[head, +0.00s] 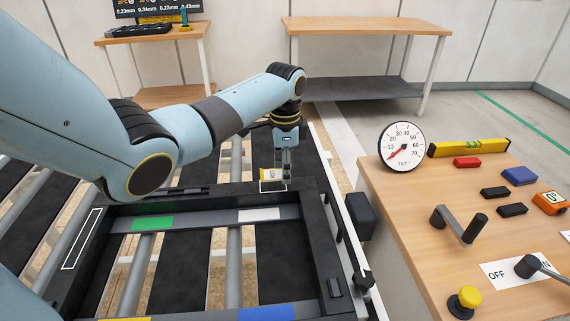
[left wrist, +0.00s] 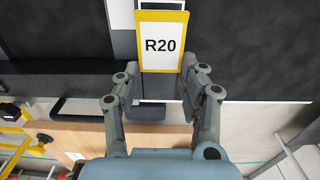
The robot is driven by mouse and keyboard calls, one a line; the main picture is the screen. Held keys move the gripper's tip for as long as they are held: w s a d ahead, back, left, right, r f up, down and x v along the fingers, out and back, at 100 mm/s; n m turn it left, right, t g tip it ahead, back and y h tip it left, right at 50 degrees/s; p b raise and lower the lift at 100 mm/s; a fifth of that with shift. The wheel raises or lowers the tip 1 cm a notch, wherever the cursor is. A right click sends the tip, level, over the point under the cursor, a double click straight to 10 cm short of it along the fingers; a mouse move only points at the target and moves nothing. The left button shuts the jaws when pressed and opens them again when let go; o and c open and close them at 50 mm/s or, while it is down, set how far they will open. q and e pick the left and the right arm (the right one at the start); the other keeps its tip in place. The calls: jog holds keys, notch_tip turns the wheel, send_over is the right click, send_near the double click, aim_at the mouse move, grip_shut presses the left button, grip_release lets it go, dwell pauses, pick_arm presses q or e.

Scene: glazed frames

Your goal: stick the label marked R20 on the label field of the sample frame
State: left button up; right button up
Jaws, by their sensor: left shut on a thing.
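My left gripper (head: 284,172) points down over the far right corner of the dark sample frame (head: 322,240). It is shut on the R20 label (head: 268,173), a white card with a yellow border. In the left wrist view, the label (left wrist: 161,44) reads R20 upright, with its lower edge between the fingers (left wrist: 160,88). A white-outlined field (head: 272,187) lies on the frame just under the label, partly hidden by it. I cannot tell whether the label touches the frame. Another white outline (head: 82,239) runs along the frame's left side. My right gripper is not in view.
The frame's crossbar (head: 200,220) carries a green patch (head: 152,223) and a white patch (head: 259,215). At right, a wooden bench (head: 410,250) holds a round tilt gauge (head: 401,146), a yellow level (head: 469,147), a crank (head: 460,224) and small blocks. An empty table (head: 366,27) stands behind.

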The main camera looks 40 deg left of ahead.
pick_arm(q)
jog(key=shift+f+b, duration=0.55)
jog(key=shift+f, duration=0.55)
jog(key=shift+f, duration=0.1)
jog(key=shift+f, duration=0.3)
jog(key=o, duration=0.8)
notch_tip(320, 180, up, 12)
dwell(0.3)
